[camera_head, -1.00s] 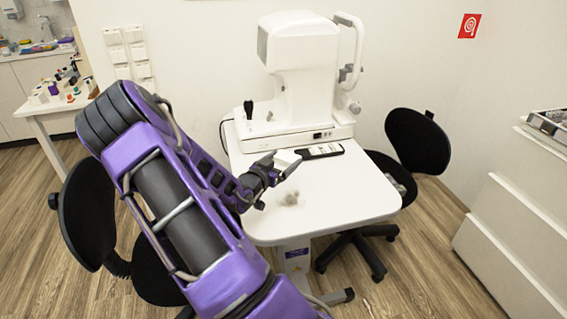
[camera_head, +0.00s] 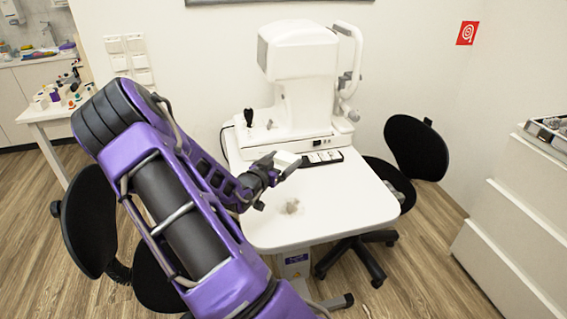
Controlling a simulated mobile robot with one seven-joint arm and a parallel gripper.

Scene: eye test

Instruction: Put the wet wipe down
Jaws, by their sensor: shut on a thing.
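My gripper (camera_head: 288,167) is above the white table, short of the white machine. It is shut on a small white thing (camera_head: 285,159), which I take to be the wet wipe; it is small here and partly hidden by the dark fingers. The white tabletop (camera_head: 340,205) lies below it. A small greyish patch or lump (camera_head: 291,206) shows on the tabletop just below the gripper; I cannot tell what it is.
A white eye-test machine (camera_head: 297,75) stands at the table's back. A black strip with white pieces (camera_head: 322,158) lies before it. Black chairs stand left (camera_head: 90,222) and right (camera_head: 416,145). The tabletop's front right is clear. White drawers (camera_head: 510,220) stand far right.

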